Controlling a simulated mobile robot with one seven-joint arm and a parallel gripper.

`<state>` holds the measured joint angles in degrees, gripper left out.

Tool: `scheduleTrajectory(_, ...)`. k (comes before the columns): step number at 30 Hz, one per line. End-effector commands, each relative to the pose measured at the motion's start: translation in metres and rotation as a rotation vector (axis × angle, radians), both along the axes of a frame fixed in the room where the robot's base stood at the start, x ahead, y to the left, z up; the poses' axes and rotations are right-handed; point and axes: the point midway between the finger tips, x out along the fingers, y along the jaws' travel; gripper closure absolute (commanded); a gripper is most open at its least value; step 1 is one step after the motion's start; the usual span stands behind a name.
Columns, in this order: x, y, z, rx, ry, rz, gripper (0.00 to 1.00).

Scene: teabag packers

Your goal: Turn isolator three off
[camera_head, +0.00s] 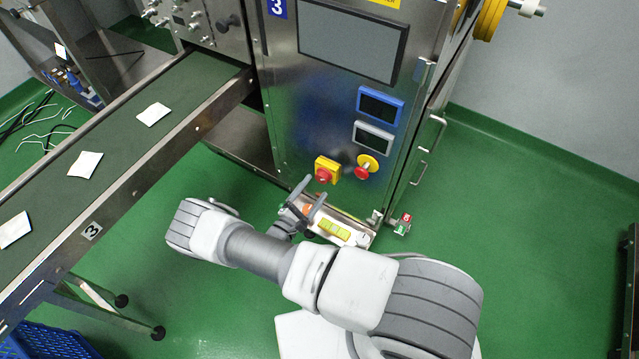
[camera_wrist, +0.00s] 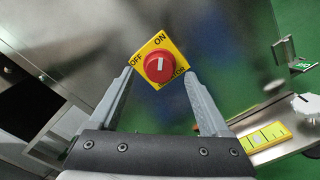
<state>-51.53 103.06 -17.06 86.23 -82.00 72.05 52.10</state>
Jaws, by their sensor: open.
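The isolator is a red rotary knob (camera_wrist: 159,68) on a square yellow plate (camera_wrist: 160,44) marked ON and OFF. Its white pointer stands roughly upright in the wrist view, towards ON. The isolator (camera_head: 326,170) also shows in the head view, low on the front of the steel cabinet (camera_head: 315,110), which bears a blue 3 sign (camera_head: 277,8). My gripper (camera_head: 314,189) is just below and in front of it. In the wrist view my gripper (camera_wrist: 158,76) is open and empty, one finger on each side of the knob. Whether either finger touches the plate is unclear.
A red mushroom button (camera_head: 365,170) on a yellow disc sits right of the isolator. A ledge with a yellow strip (camera_head: 334,231) is at the cabinet's foot. A conveyor (camera_head: 120,150) with white packets runs along the left.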

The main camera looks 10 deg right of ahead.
Motion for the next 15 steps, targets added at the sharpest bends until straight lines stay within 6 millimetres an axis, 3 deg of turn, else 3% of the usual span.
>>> scheduleTrajectory(6, 0.021, -0.021, -0.001, -0.001, 0.0, -0.001, 0.19)
scheduleTrajectory(15, 0.027, -0.027, 0.0, 0.0, 0.0, 0.0, 0.19)
